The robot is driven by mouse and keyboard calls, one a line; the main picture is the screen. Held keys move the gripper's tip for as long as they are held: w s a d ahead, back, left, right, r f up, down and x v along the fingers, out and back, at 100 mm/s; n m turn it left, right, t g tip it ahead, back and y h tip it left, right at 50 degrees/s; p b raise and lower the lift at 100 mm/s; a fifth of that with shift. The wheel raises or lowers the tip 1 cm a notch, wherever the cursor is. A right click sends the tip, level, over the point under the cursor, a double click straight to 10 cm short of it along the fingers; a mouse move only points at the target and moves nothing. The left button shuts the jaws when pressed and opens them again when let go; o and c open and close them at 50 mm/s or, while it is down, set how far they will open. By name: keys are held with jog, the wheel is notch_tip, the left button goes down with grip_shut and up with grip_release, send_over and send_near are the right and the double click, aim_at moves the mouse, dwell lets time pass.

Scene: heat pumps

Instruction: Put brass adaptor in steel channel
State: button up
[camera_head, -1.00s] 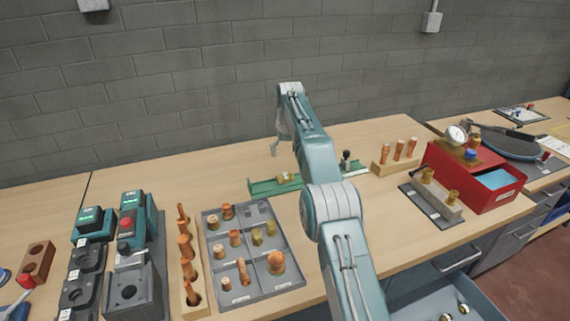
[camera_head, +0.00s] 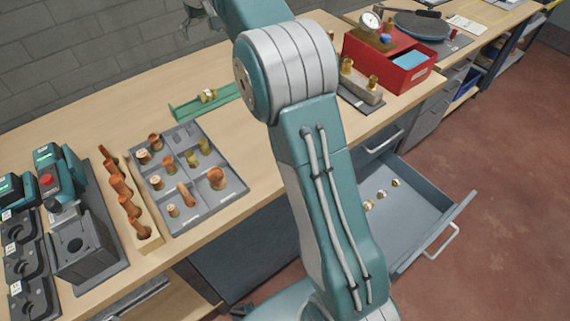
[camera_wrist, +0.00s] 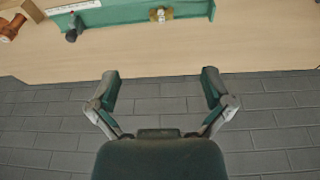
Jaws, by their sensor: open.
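A green channel (camera_head: 188,110) lies on the bench near its back, partly hidden behind my arm. A brass fitting (camera_head: 208,95), which looks like the adaptor, sits at the channel; I cannot tell whether it rests fully inside. In the wrist view the channel (camera_wrist: 125,14) runs along the top, with the brass fitting (camera_wrist: 160,15) at its near side. My gripper (camera_wrist: 160,74) is open and empty, apart from both. In the head view my gripper (camera_head: 185,28) is up by the wall, only partly in frame.
A grey sectioned tray (camera_head: 205,207) holds copper and brass fittings. A wooden rack (camera_head: 148,240) of copper pieces stands left of it. An open drawer (camera_head: 415,213) with brass pieces juts out at the front. A red box (camera_head: 400,68) stands at the right.

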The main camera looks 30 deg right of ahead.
jog(key=s+d+r+t, duration=0.1)
jog(key=s+r, duration=0.1)
jog(key=s, duration=0.9)
jog(key=s+r+t, duration=0.1)
jog(key=s+r, duration=0.1)
jog(key=s, duration=0.9)
jog(key=s+f, duration=0.5)
jog(key=s, duration=0.4)
jog(key=s+f+m, duration=0.1)
jog(key=s+f, duration=0.3)
jog(key=s, duration=0.5)
jog(key=shift+d+f+m+t, duration=0.3)
jog(key=shift+d+f+t, duration=0.05)
jog(key=shift+f+t, duration=0.05)
jog(key=shift+w, duration=0.1)
